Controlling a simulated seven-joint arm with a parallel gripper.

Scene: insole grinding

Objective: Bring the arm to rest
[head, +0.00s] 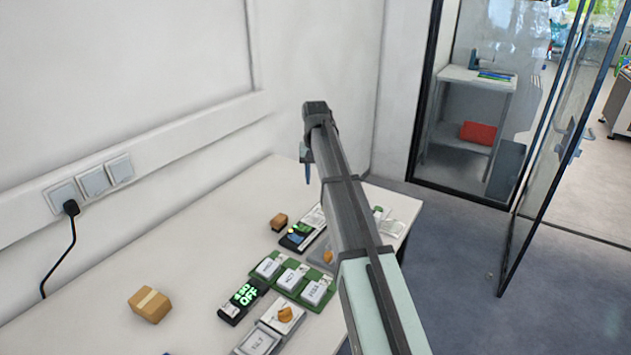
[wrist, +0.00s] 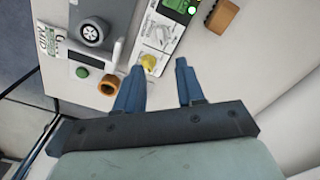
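My arm reaches out over the white table in the head view. My gripper (wrist: 160,85) shows in the wrist view as two blue fingers, spread apart with nothing held between them. In the head view only a little of the gripper shows at the far end of my arm. In the wrist view the fingers are above the table, near a yellow knob (wrist: 149,62) on a light panel device. I cannot tell the exact height of the gap.
The white table (head: 120,262) bears a cardboard box (head: 150,304), a smaller brown block (head: 279,222), a green tray of labelled blocks (head: 291,278) and a black display (head: 243,300). A wall with sockets (head: 92,182) is behind. A glass door (head: 540,150) stands open at right.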

